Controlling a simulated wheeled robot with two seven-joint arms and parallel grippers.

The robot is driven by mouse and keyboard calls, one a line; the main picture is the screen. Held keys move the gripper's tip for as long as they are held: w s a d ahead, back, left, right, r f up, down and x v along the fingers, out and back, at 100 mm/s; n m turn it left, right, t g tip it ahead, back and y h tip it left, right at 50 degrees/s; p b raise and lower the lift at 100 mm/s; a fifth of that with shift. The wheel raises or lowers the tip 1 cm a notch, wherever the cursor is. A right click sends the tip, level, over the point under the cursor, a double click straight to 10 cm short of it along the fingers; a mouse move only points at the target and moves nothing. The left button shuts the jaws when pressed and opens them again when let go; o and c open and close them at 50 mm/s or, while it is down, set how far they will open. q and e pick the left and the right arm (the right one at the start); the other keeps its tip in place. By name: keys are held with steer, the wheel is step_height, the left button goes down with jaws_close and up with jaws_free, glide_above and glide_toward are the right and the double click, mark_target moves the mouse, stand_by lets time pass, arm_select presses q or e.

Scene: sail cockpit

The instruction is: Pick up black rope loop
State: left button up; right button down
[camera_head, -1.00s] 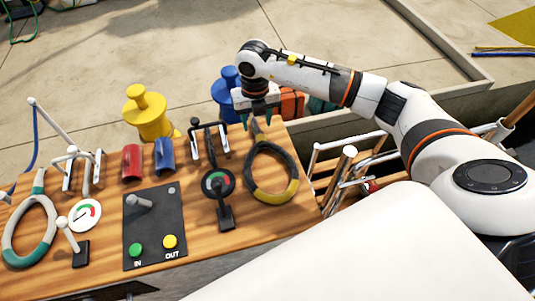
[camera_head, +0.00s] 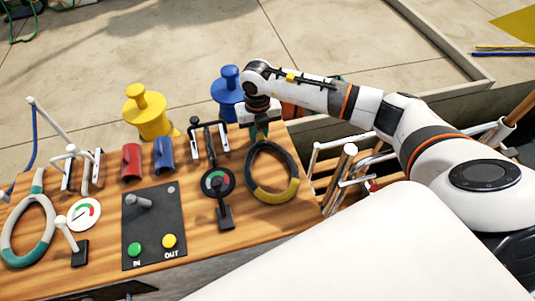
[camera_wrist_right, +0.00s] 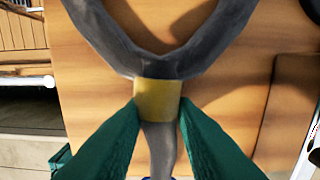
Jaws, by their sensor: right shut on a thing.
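The black rope loop (camera_head: 290,158), with a yellow section at its near end, lies on the right part of the wooden board. My right gripper (camera_head: 259,131) is at the loop's far end, pointing down. In the right wrist view its green fingers (camera_wrist_right: 158,112) are shut on a yellow band at the neck of the black rope loop (camera_wrist_right: 110,40). The loop still appears to lie on or very close to the wood. My left gripper is not in view.
Metal rails (camera_head: 340,165) are at right.

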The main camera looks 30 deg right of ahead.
steer(key=shift+r, duration=0.15)
